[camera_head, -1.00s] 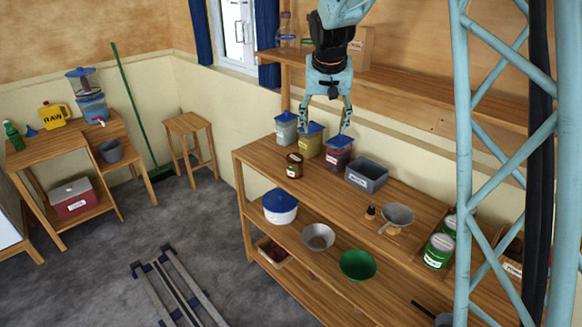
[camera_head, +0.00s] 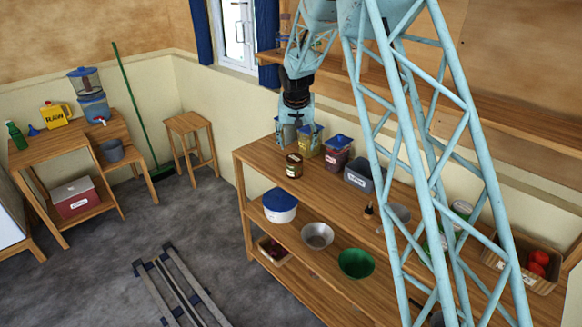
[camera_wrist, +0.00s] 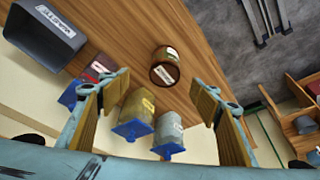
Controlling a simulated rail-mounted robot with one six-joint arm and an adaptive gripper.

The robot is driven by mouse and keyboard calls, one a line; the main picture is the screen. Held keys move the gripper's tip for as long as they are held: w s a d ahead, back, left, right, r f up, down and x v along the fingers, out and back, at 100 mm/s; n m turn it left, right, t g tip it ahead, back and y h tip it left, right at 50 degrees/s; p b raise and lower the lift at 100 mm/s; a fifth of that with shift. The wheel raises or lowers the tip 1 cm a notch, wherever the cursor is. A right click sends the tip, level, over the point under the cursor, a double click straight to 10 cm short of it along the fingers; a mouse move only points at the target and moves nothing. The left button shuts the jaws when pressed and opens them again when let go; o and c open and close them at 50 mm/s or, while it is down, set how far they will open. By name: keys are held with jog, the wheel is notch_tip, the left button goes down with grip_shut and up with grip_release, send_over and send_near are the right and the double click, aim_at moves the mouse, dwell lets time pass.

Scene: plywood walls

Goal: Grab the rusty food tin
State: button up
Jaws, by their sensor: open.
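The rusty food tin (camera_head: 294,165) is a small brown cylinder with a pale label. It stands on the top of the wooden shelf bench, in front of the blue-lidded containers. It also shows in the wrist view (camera_wrist: 165,67), just beyond and between the fingertips. My gripper (camera_head: 299,146) is open and empty, behind and above the tin by the containers. In the wrist view my gripper (camera_wrist: 160,84) has its fingers spread wide, with the tin apart from both.
Blue-lidded containers, one yellow (camera_head: 309,143), one dark red (camera_head: 337,153) and one grey (camera_wrist: 168,128), stand close by my gripper. A grey bin (camera_head: 358,175) is right of them. A basket (camera_head: 545,280) with red items is far right. The bench left of the tin is clear.

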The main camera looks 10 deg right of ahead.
aim_at(295, 159)
jog(key=shift+w+a+f, duration=0.2)
jog(key=shift+w+f, duration=0.15)
jog(key=shift+f, duration=0.1)
jog(key=shift+w+a+f, duration=0.15)
jog(key=shift+w+f, duration=0.15)
jog(key=shift+f, duration=0.15)
jog(key=shift+f, duration=0.15)
jog(key=shift+x, duration=4.2)
jog(key=shift+w, duration=0.1)
jog(key=shift+p+x, duration=0.4)
jog(key=shift+x, duration=2.15)
jog(key=shift+a, duration=0.15)
jog(key=shift+c, duration=0.7)
jog(key=c, duration=1)
